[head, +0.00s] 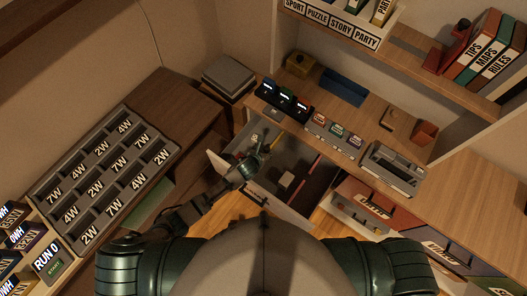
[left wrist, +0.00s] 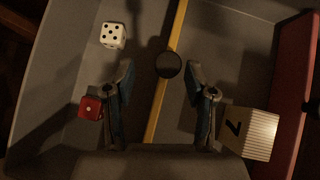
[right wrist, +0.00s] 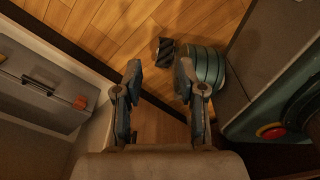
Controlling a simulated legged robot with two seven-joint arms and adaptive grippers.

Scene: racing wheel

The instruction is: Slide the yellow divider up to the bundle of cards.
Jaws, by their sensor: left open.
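The yellow divider (left wrist: 157,112) is a thin strip across the open drawer (head: 294,152). In the left wrist view it passes between the two spread fingers of my left gripper (left wrist: 160,90), which is open. A round black knob (left wrist: 168,65) appears on or just beside the strip. The bundle of cards (left wrist: 252,130), a pale stack with a dark mark, stands apart from the divider, right of the right finger. It also shows in the head view (head: 286,180). My left gripper (head: 252,166) reaches into the drawer. My right gripper (right wrist: 159,78) is open and empty above the floor.
A white die (left wrist: 113,36) and a red die (left wrist: 91,107) lie left of the divider. A red panel (left wrist: 297,95) bounds the right side beyond the cards. The desktop (head: 375,130) above the drawer holds small items. A lower drawer (head: 360,208) is also open.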

